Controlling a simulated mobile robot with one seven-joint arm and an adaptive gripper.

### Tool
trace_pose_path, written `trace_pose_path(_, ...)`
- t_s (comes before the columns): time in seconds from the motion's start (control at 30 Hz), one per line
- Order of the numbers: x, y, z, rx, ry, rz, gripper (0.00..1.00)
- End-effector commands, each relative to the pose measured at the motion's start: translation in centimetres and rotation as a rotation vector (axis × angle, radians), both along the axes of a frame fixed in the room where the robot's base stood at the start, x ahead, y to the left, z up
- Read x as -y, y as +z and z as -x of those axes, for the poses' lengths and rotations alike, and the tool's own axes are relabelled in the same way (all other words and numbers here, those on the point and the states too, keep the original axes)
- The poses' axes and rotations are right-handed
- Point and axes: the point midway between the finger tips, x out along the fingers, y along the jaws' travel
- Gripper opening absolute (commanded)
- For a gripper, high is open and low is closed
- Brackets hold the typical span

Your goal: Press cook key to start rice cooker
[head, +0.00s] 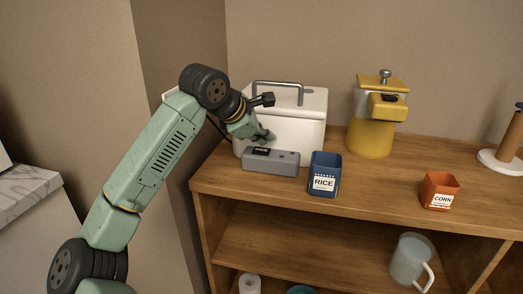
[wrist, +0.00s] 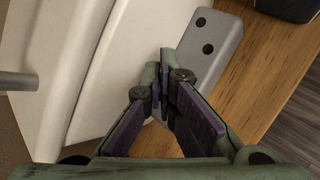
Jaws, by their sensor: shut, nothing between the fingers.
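The white rice cooker (head: 300,125) with a grey bar handle stands on the cabinet top. Its grey control panel (head: 272,161) juts out at the front, with a dark display. In the wrist view the panel (wrist: 217,45) shows two round black keys (wrist: 204,36) near its far end; the near part is hidden behind my fingers. I cannot read which key is the cook key. My gripper (head: 266,137) is shut and empty, with its tips just over the panel. In the wrist view the fingertips (wrist: 159,68) overlap the panel's edge beside the white body; contact cannot be told.
A blue rice canister (head: 325,175) stands close to the right of the panel. A yellow appliance (head: 372,130) and an orange corn canister (head: 439,190) stand further right. A clear mug (head: 411,262) is on the shelf below. The wooden top (head: 385,185) is free between the canisters.

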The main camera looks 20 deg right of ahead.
Motion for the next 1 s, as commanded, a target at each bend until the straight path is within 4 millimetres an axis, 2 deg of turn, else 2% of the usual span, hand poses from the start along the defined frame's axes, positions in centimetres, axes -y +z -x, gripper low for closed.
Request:
trace_pose_path(0.33,0.00,-0.04,0.00,0.000,0.000,0.000,0.00)
trace_pose_path(0.6,-0.03,-0.95,-0.02,0.000,0.001,-0.001,0.00)
trace_pose_path(1.0,0.00,-0.89,0.00,0.000,0.000,0.000,0.00)
